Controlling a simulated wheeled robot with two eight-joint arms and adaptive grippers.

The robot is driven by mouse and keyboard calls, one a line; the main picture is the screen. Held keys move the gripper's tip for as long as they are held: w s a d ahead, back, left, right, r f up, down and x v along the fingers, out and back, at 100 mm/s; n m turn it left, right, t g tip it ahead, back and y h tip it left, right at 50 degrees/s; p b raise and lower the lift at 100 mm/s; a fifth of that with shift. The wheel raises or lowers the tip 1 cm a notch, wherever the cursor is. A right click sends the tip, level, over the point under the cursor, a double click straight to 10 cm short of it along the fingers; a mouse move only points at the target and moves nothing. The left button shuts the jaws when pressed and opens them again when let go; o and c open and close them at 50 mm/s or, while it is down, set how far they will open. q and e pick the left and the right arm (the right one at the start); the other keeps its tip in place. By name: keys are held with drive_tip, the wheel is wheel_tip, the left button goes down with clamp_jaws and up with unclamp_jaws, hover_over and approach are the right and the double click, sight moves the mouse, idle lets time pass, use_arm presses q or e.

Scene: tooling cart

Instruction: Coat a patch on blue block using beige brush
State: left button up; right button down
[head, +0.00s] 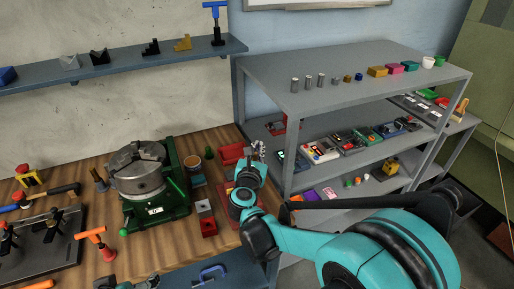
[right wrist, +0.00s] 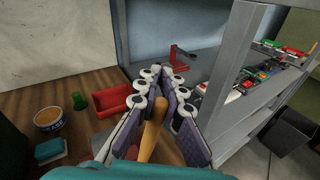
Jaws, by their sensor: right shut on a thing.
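My right gripper (head: 257,150) is over the right end of the wooden bench. In the right wrist view the right gripper (right wrist: 165,95) is shut on the beige brush (right wrist: 152,128), whose tan handle shows between the fingers. The bristles are hidden. A blue block (head: 7,75) sits at the left end of the wall shelf, and a small blue piece (head: 358,77) is on the grey rack's top. I cannot tell which is the task's block. A teal and dark part at the head view's bottom edge may be my left gripper, too cut off to tell.
A tin with orange-brown contents (right wrist: 48,118), a green cup (right wrist: 79,101) and a red tray (right wrist: 112,100) stand on the bench near the right gripper. A green-based chuck (head: 150,185) is left of them. The grey rack (head: 330,105) with several small parts is close on the right.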

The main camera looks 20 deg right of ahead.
drive_tip(key=w+b, duration=0.1)
drive_tip(key=w, duration=0.5)
idle(0.4)
drive_tip(key=shift+a, duration=0.1)
drive_tip(key=shift+r+p, duration=2.35)
drive_tip(key=shift+r, duration=0.6)
wheel_tip(320, 180, up, 3)
drive_tip(key=shift+p, duration=1.15)
drive_tip(key=shift+w, duration=0.1)
